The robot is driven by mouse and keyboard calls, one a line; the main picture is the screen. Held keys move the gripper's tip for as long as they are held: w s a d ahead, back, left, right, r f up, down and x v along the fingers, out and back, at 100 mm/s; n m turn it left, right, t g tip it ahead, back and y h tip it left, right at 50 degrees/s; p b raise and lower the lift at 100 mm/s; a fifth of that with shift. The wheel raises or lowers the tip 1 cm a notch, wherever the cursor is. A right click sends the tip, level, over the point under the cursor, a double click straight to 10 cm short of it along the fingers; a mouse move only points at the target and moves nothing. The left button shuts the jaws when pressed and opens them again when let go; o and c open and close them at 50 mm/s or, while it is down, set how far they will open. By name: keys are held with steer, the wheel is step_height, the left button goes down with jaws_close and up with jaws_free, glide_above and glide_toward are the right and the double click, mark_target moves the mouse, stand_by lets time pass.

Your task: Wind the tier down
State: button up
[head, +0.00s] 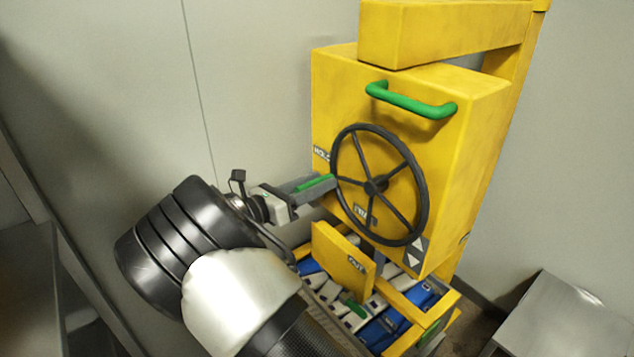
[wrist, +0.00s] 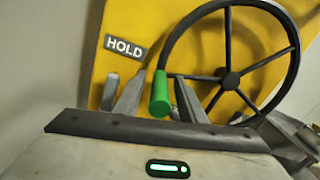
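The black handwheel (head: 376,186) is on the front of a yellow box (head: 460,150), and it also fills the right of the wrist view (wrist: 230,80). Its green knob (wrist: 160,95) sticks out from the rim at the left side. My gripper (head: 315,184) is at the wheel's left rim. In the wrist view my gripper (wrist: 158,92) has its fingers on either side of the knob, with a visible gap on the left, so it looks open around it. A yellow-framed tier (head: 403,305) holding blue and white items is below the box.
A green bar handle (head: 410,102) is above the wheel. A HOLD label (wrist: 125,47) is left of the wheel. A yellow plate (head: 343,262) stands below the wheel. A metal table (head: 570,315) is at the lower right. Grey walls are behind and left.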

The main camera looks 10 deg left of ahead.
steer(key=shift+w+d, duration=0.1)
jaws_close()
